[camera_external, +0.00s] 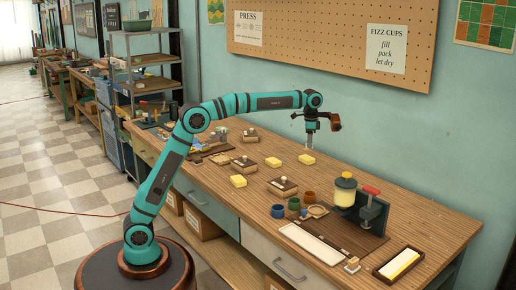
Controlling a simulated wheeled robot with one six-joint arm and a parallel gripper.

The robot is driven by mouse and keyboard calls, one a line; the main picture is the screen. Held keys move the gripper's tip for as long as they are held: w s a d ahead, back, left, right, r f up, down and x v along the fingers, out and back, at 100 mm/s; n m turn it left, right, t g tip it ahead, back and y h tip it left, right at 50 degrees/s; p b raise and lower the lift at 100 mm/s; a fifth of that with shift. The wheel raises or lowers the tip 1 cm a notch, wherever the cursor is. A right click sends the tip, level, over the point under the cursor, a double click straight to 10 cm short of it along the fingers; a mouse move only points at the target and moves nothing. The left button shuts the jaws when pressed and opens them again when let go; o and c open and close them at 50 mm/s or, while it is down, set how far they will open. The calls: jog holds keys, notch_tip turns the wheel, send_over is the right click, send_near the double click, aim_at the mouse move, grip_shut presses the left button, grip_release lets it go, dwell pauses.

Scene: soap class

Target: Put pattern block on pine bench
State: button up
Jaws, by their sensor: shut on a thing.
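My gripper (309,147) hangs down from the end of my teal arm, above the back part of the wooden bench (430,215). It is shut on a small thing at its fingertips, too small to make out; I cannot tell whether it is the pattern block. The fingertips look to be above the bench top, near its back edge. Several small dark blocks with pale knobs stand on the bench, one in the middle (283,186) and one farther left (245,163).
Yellow blocks (238,181) lie among the knobbed blocks. Nearer stand a blue cup (278,211), a yellow jar (345,190), a press with a red handle (371,190), a white tray (311,244) and a dark-rimmed tray (399,263).

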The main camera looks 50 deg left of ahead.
jog(key=s+d+f+m, duration=0.1)
jog(key=s+d+m, duration=0.25)
jog(key=d, duration=1.05)
jog(key=s+d+m, duration=0.3)
jog(key=s+d, duration=0.1)
jog(key=d, duration=1)
jog(key=s+d+f+m, duration=0.1)
jog(key=s+d+m, duration=0.25)
jog(key=d, duration=1.05)
jog(key=shift+n, duration=0.3)
jog(key=shift+s+a+f, duration=0.1)
jog(key=shift+s+f, duration=0.1)
jog(key=shift+f, duration=2.35)
jog(key=shift+s+f, duration=0.2)
jog(key=shift+f, duration=2.3)
jog(key=shift+f, duration=0.1)
jog(key=o, duration=1)
jog(key=shift+c, duration=0.2)
notch_tip(320, 180, up, 12)
